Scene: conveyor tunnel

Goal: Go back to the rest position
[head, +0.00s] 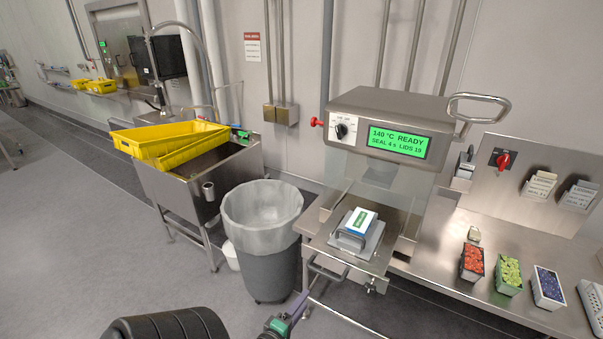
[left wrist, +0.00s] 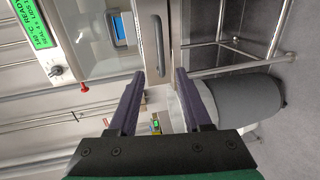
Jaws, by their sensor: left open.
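My left gripper (head: 301,306) shows low in the head view, in front of the sealing machine (head: 385,112) and to the right of the bin. Only part of its green body and a purple finger show there. In the left wrist view the two purple fingers of this gripper (left wrist: 160,82) stand apart with nothing between them. The drawer handle (left wrist: 158,45) of the machine is ahead of the fingertips; I cannot tell the exact gap. My right gripper is not in view.
A lined grey bin (head: 268,240) stands left of the machine. Yellow crates (head: 170,140) rest on the steel sink (head: 240,160). Red (head: 472,262), green (head: 509,275) and blue (head: 548,287) filled trays stand on the right counter. The left floor is clear.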

